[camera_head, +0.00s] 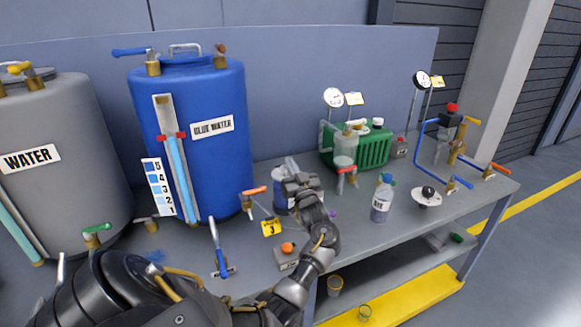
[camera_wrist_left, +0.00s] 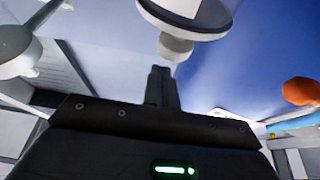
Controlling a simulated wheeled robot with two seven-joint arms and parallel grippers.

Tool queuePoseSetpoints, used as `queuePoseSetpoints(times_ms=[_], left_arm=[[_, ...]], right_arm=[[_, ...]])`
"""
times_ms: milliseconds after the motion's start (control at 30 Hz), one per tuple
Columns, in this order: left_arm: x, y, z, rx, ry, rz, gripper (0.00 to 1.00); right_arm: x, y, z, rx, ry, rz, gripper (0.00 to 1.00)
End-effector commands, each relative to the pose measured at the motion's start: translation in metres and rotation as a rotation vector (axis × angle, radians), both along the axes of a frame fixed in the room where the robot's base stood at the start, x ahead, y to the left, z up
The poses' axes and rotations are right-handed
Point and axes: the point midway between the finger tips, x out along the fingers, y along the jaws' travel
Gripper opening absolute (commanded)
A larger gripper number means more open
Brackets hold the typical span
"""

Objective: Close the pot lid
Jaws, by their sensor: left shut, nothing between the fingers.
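The pot (camera_head: 279,203) is a small blue and grey vessel on the bench, right of the tall blue tank. Its grey top (camera_head: 284,170) shows just behind my left gripper (camera_head: 299,181), which hides much of the pot's right side. I cannot tell from the head view how far the lid is open. In the left wrist view a pale disc, seemingly the lid (camera_wrist_left: 192,12), has a round knob just beyond the tips of my left gripper (camera_wrist_left: 161,70). The fingers are together and empty; contact with the knob is unclear. My right gripper is not in view.
The blue water tank (camera_head: 221,163) stands behind left, with an orange-handled valve (camera_head: 253,192) near the pot. An orange-button box (camera_head: 287,254) is in front. A bottle (camera_head: 381,203) and green machine (camera_head: 372,150) are to the right. Some bench surface right of the pot is clear.

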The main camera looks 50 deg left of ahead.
Motion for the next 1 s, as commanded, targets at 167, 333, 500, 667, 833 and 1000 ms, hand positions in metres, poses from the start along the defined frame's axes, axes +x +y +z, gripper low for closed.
queuePoseSetpoints(times_ms=[167,333,500,667,833,1000], left_arm=[[-0.004,-0.018,0.011,-0.002,0.0,-0.006,0.0],[-0.018,-0.051,-0.002,-0.001,-0.002,-0.003,0.0],[-0.027,-0.075,-0.01,-0.001,-0.002,-0.003,0.0],[-0.032,-0.086,-0.013,0.001,-0.001,-0.001,0.0],[-0.033,-0.089,-0.013,0.001,-0.001,-0.001,0.0],[-0.033,-0.089,-0.013,0.001,-0.001,-0.001,0.0]], right_arm=[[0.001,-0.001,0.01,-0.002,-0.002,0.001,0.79],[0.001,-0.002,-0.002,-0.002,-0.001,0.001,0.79],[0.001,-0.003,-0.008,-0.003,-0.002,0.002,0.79],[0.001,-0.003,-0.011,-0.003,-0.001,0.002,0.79],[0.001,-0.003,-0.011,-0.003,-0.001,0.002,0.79],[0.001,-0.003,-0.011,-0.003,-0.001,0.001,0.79]])
